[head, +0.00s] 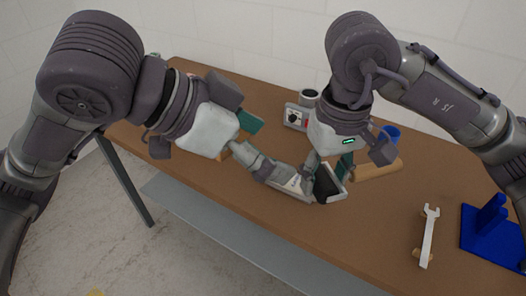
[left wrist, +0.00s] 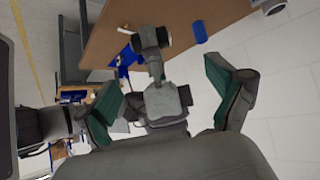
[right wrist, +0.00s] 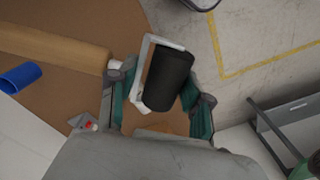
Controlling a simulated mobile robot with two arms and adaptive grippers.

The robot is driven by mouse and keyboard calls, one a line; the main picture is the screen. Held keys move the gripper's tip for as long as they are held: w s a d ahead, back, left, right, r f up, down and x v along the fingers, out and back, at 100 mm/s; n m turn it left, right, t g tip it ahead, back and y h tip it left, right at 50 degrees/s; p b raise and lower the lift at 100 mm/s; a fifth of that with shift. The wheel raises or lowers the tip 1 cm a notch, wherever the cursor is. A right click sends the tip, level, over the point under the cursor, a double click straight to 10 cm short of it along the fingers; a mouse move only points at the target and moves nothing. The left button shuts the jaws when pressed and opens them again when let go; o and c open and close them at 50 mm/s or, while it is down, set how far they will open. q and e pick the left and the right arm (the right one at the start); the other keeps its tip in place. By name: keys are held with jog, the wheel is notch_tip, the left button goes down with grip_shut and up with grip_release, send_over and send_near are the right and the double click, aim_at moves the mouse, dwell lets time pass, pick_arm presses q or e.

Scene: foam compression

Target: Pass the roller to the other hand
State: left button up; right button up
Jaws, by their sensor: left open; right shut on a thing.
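The roller (head: 328,183) has a black drum and a pale frame. My right gripper (head: 330,172) points down at the middle of the head view, shut on the roller just above the table (head: 200,165). In the right wrist view, the black drum (right wrist: 168,76) and white frame show between the green-padded fingers (right wrist: 160,110). My left gripper (head: 258,146) is open to the left of the roller and reaches toward it. In the left wrist view its fingers (left wrist: 165,98) are wide apart. Grey parts show between them, but I cannot tell whether any touches them.
A wooden cylinder (head: 378,169) and a blue cup (head: 391,133) are behind the right gripper. A box with a dial (head: 294,118) stands farther back. A wrench (head: 428,236) and a blue stand (head: 492,232) are at the right. The table's front edge is close below the grippers.

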pick_arm(q)
jog(key=shift+y, duration=0.3)
jog(key=x, duration=0.4)
jog(key=s+x, duration=0.1)
jog(key=x, duration=0.3)
jog(key=f+x, duration=0.1)
jog(key=x, duration=0.3)
jog(key=shift+s+a, duration=0.15)
jog(key=c, duration=1.3)
jog(key=shift+c, duration=0.6)
pick_arm(e)
jog(key=o, duration=1.4)
